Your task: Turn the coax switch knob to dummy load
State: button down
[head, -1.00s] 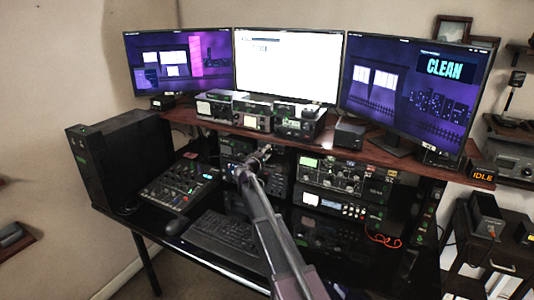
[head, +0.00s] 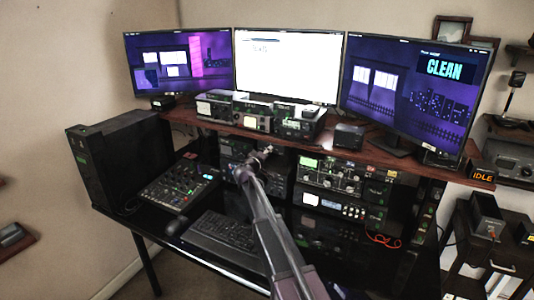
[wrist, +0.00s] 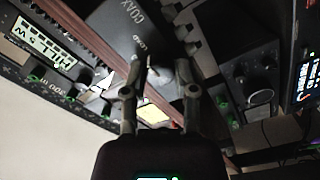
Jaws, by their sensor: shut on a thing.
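The coax switch (wrist: 125,28) is a dark box with white lettering in the wrist view; I can read COAX and LOAD on it. Its knob (wrist: 151,73) sits between my fingertips near the LOAD word, dark and partly hidden. My gripper (wrist: 156,68) is shut on the knob, with one finger on either side of it. In the head view my gripper (head: 263,154) is at the front of the desk rack, just under the shelf. The switch and knob cannot be made out there. The knob's exact pointing direction is unclear.
The reddish wooden shelf (head: 360,152) runs just above my gripper and carries small radios (head: 258,112) and monitors. Rack radios (head: 345,178) stand to the right. A mixer (head: 178,184) and keyboard (head: 222,233) lie on the desk. A sign (head: 482,177) reads IDLE.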

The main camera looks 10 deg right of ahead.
jog(key=shift+w, duration=0.1)
jog(key=shift+c, duration=2)
grip_release()
jog(key=shift+s, duration=0.2)
jog(key=v, duration=1.1)
jog(key=shift+s+a, duration=0.25)
jog(key=shift+a, duration=0.05)
jog(key=shift+d, duration=0.1)
